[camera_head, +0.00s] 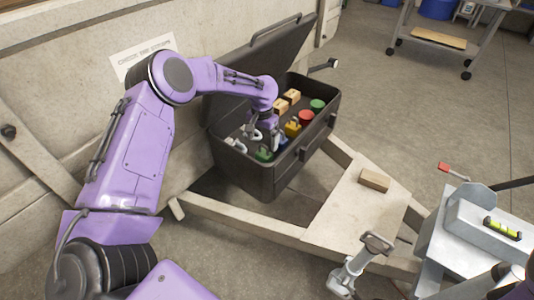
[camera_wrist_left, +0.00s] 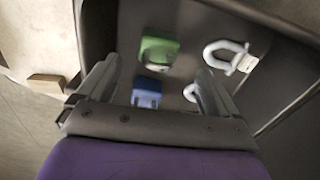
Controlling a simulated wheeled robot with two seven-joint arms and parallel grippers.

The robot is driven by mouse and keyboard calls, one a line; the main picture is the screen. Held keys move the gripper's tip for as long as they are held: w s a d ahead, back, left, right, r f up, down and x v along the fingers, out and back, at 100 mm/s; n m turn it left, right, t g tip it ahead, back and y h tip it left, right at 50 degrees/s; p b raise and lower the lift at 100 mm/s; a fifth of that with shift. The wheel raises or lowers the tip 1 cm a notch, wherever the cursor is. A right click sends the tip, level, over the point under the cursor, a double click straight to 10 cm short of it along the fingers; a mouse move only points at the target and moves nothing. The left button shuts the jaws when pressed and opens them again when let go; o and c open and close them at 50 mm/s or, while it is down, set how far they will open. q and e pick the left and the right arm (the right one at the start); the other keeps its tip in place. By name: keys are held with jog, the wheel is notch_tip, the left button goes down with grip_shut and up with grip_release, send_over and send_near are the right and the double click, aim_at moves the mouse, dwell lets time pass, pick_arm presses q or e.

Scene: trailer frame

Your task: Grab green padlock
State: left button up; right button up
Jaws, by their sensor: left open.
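A green padlock (camera_head: 264,154) lies in the near end of an open dark toolbox (camera_head: 262,180). In the left wrist view the green padlock (camera_wrist_left: 158,50) lies on the toolbox floor, beyond a blue padlock (camera_wrist_left: 147,93). My left gripper (camera_head: 279,147) reaches down into the toolbox beside the green padlock. In the wrist view my left gripper (camera_wrist_left: 157,68) is open and its fingers stand on either side of the two padlocks, with nothing visibly held. The wrist view is blurred, so I cannot tell how far above them the fingertips are.
Pale shackles (camera_wrist_left: 228,56) lie right of the green padlock. Yellow, red (camera_head: 306,117) and green (camera_head: 318,105) items and tan blocks (camera_head: 291,96) fill the far part. The raised lid (camera_head: 262,60) and toolbox walls hem in the arm. A wood block (camera_head: 375,180) lies on the trailer frame.

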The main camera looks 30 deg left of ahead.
aim_at(264, 153)
pick_arm(q)
jog(key=f, duration=0.4)
jog(key=f+b, duration=0.1)
jog(key=f, duration=0.3)
jog(key=shift+w+f, duration=0.2)
jog(key=shift+f, duration=0.15)
jog(key=shift+d+r, duration=0.1)
jog(key=shift+r, duration=0.05)
jog(key=c, duration=1.4)
